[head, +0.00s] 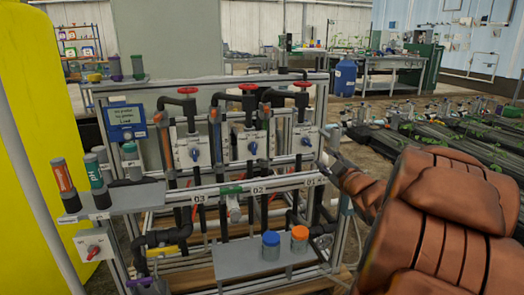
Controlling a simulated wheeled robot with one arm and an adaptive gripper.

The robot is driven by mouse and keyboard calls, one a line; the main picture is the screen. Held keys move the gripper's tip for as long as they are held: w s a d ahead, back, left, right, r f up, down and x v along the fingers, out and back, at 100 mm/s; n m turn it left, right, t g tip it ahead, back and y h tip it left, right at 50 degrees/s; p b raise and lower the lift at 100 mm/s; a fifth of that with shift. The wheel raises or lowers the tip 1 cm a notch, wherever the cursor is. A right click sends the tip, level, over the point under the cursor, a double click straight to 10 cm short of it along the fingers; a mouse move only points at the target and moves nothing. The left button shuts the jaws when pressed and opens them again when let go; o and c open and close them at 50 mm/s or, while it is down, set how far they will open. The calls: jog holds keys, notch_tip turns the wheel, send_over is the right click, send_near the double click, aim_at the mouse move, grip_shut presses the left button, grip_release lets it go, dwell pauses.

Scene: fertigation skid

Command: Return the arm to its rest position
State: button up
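My brown arm (440,215) fills the lower right of the head view and reaches in toward the right end of the fertigation skid (338,200). Its far end, with my gripper (326,158), shows small near the skid's right post, just right of and below the rightmost blue valve knob (307,142). I cannot tell whether it touches anything. The fingers are too small to tell open from shut, and no held object is visible.
The skid carries red handwheels (248,87), a blue display (127,120) and probe bottles on a left shelf (125,200). A blue-capped jar (271,246) and orange-capped jar (299,239) stand on a low shelf. A yellow tank (45,120) is left; plant rows (450,140) lie right.

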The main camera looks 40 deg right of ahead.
jog(key=s+a+r+m+g+p, duration=0.2)
jog(key=a+r+m+g+p, duration=0.3)
jog(key=a+r+g+p, duration=1.15)
jog(key=s+a+r+g+y+p, duration=0.1)
jog(key=s+a+r+y+p, duration=0.2)
jog(key=s+a+p, duration=0.8)
jog(key=s+a+r+g+y+p, duration=0.1)
jog(key=s+a+r+p, duration=0.4)
jog(key=s+a+p, duration=0.6)
jog(key=s+y+p, duration=0.1)
jog(key=s+p, duration=0.1)
jog(key=p, duration=0.2)
jog(key=shift+a+r+y, duration=0.3)
jog(key=shift+y, duration=0.1)
